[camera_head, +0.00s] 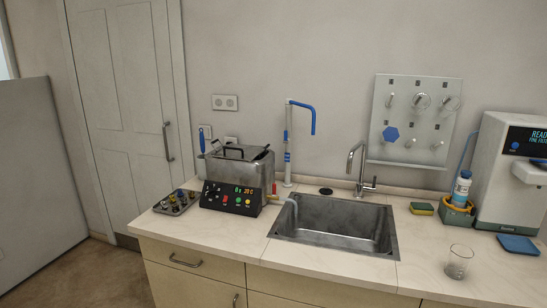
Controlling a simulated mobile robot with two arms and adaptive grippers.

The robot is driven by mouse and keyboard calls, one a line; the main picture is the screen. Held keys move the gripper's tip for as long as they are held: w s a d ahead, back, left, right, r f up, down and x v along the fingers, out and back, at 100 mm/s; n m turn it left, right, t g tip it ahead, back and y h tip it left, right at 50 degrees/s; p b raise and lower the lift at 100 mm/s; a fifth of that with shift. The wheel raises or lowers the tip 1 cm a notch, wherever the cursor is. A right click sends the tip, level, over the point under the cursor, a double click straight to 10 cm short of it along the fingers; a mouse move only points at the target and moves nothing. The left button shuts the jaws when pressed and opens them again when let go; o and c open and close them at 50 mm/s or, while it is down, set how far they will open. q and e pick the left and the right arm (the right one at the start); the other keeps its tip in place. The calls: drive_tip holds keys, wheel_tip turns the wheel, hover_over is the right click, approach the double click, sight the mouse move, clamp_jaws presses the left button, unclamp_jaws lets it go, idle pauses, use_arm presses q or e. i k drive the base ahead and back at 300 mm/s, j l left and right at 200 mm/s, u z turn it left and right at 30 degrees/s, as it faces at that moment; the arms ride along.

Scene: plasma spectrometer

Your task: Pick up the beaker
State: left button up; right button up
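A clear glass beaker (458,262) stands upright on the pale counter, to the right of the sink and near the front edge. It looks empty, though its base is hard to make out. Neither of my grippers is in the head view, and nothing touches the beaker.
A sink (335,225) with a faucet (358,170) lies left of the beaker. A water bath (238,180) stands further left. A dispenser (505,170), a blue pad (518,244), a sponge (421,208) and a bottle (462,185) are behind or right. Bare counter surrounds the beaker.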

sight(460, 258)
drive_tip(key=z, duration=1.25)
